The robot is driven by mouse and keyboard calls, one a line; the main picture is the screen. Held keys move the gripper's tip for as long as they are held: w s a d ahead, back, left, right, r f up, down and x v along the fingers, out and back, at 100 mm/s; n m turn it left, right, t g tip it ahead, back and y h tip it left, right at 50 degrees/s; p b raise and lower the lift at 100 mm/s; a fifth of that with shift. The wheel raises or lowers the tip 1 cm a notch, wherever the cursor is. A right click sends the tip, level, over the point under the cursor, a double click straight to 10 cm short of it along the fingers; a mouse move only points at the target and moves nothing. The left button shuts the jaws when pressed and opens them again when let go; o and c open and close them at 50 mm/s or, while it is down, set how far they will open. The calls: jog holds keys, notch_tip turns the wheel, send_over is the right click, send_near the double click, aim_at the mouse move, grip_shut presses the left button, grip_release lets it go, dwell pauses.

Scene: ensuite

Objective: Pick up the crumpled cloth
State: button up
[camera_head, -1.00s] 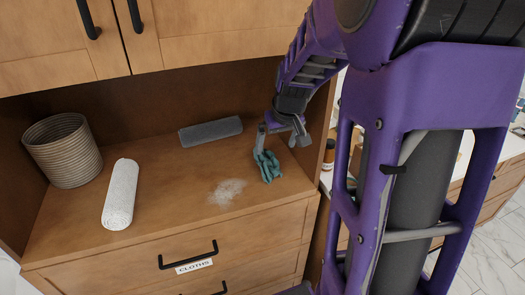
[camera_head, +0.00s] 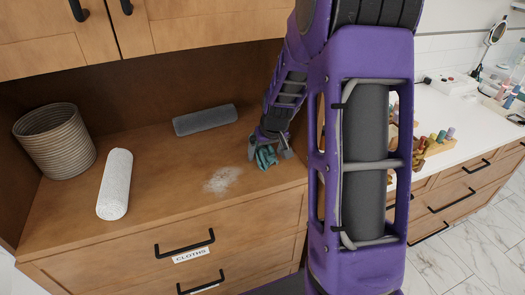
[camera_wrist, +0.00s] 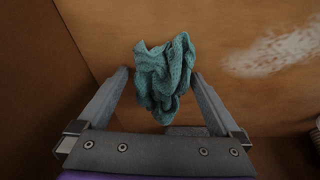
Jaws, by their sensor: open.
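The crumpled teal cloth (camera_head: 265,157) lies on the wooden counter under the cabinets, near its right end. It also shows in the wrist view (camera_wrist: 165,78), bunched up with folds. My gripper (camera_head: 268,152) is low over the counter at the cloth. In the wrist view my gripper (camera_wrist: 160,78) is open, with one finger on each side of the cloth's lower part. The fingers look apart from the cloth, with a gap on the left and a narrower one on the right. Part of the cloth is hidden behind my gripper in the head view.
A pale powdery patch (camera_head: 222,179) lies left of the cloth. A grey rolled towel (camera_head: 205,120) is behind, with a white roll (camera_head: 115,184) and a woven basket (camera_head: 55,141) to the left. A drawer labelled CLOTHS (camera_head: 191,255) is below. A white counter (camera_head: 448,142) holds small items.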

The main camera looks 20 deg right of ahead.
aim_at(262, 151)
jog(key=c, duration=1.2)
jog(key=shift+o, duration=0.2)
jog(key=shift+a+r, duration=0.15)
jog(key=shift+r, duration=0.15)
jog(key=r, duration=0.6)
jog(key=shift+a+r, duration=0.3)
jog(key=shift+a, duration=0.1)
jog(key=a, duration=1.9)
jog(key=shift+b, duration=0.4)
jog(key=shift+f, duration=0.1)
